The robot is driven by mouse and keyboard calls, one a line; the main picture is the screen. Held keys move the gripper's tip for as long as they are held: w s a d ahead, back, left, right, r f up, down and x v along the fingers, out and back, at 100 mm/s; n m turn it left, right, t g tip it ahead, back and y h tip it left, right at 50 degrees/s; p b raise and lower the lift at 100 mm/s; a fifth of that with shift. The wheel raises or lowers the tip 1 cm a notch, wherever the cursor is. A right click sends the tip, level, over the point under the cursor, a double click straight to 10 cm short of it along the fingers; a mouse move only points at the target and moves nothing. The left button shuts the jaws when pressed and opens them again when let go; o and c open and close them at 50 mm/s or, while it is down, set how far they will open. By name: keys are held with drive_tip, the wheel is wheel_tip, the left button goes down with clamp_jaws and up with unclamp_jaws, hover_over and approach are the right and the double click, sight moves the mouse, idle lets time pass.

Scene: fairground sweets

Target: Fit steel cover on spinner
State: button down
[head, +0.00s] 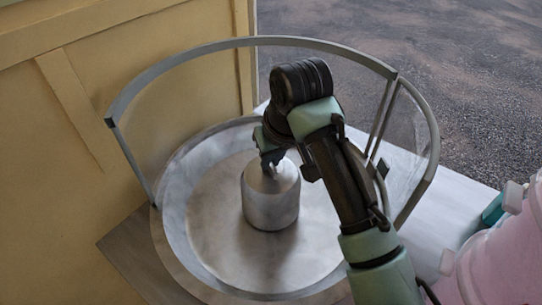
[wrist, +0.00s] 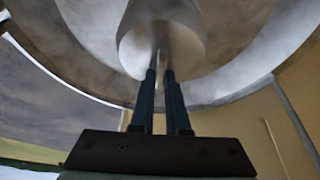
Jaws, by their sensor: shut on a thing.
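The steel cover (head: 270,205) is a plain metal cylinder with a domed top, upright in the middle of the wide steel pan (head: 205,225) in the head view. My gripper (head: 270,160) is above it, shut on the small knob at its top. In the wrist view the two dark fingers of my gripper (wrist: 161,75) close on the knob, with the steel cover (wrist: 190,50) filling the space beyond. The spinner is not visible; the cover hides the pan's centre. I cannot tell whether the cover's lower edge touches anything.
A clear guard with a grey metal rim (head: 180,62) curves around the back and right of the pan. A yellow wooden wall (head: 60,130) stands at left. Grey counter (head: 445,195) shows at right, with pink containers (head: 500,255) at the right edge.

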drive_tip(key=c, duration=0.8)
unclamp_jaws()
drive_tip(key=shift+c, duration=0.2)
drive_tip(key=shift+o, duration=0.4)
drive_tip(key=o, duration=0.5)
wheel_tip(320, 180, up, 6)
drive_tip(key=p, duration=0.6)
drive_tip(key=shift+p, duration=0.3)
